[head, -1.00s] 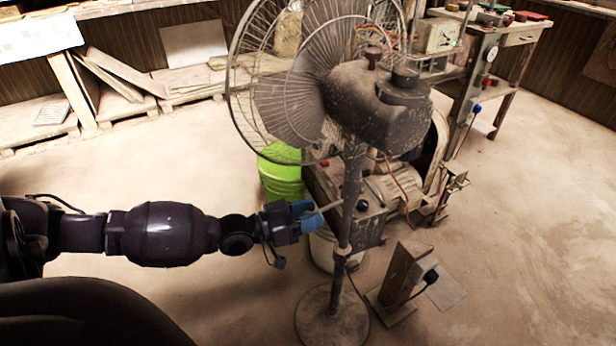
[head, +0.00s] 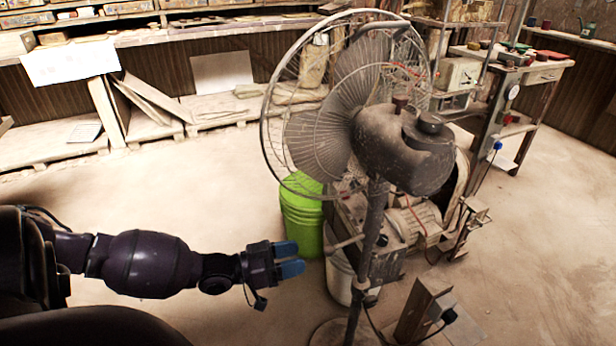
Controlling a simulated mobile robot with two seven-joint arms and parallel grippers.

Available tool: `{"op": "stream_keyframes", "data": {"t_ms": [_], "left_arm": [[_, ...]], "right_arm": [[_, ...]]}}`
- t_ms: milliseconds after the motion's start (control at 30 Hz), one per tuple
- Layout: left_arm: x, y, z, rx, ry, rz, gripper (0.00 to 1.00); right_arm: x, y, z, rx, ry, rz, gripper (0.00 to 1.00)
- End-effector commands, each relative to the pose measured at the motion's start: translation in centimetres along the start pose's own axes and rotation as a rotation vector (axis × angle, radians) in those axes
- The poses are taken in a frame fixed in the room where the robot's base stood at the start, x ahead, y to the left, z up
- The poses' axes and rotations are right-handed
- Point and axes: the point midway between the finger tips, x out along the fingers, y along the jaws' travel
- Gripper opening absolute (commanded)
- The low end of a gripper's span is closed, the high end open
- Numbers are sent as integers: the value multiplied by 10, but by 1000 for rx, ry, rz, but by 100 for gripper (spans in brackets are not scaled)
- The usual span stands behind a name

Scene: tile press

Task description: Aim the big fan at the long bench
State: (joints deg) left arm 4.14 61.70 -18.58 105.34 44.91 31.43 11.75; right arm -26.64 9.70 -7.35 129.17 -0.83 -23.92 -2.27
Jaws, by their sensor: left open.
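The big fan (head: 405,150) stands on a thin pole, its dusty motor housing towards me and its wire cage facing away to the back left. A short rod (head: 346,243) sticks out to the left from the pole. My left gripper (head: 298,258) is open and empty, with blue fingertips, a little to the left of the rod and apart from it. A long bench (head: 200,38) runs along the back wall, beyond the fan's cage. The fan's round base is partly cut off by the bottom edge. My right gripper does not show.
A green bucket (head: 303,218) and a pale bucket (head: 340,277) stand by the pole. A motor-driven machine (head: 412,222) is behind the fan. A wooden stand (head: 424,308) is right of the pole. The floor to the left and far right is clear.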

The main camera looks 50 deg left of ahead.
Motion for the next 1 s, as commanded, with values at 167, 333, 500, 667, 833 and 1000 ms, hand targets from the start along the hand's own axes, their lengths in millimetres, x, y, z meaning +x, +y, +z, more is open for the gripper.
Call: {"op": "stream_keyframes", "data": {"t_ms": [167, 333, 500, 667, 833, 1000], "left_arm": [[-16, 0, -1, 1, 1, -1, 54], [-20, 0, 0, 0, 0, 0, 54], [-20, 0, 0, -1, 0, 0, 54], [-20, 0, 0, -1, 0, 0, 54], [-19, 0, 0, -1, 0, 0, 54], [-20, -1, 7, 28, -40, -5, 54]], "right_arm": [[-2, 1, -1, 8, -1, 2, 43], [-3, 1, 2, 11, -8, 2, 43], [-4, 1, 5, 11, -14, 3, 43], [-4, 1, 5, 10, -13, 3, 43], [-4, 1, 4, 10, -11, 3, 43], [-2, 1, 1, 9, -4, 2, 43]]}}
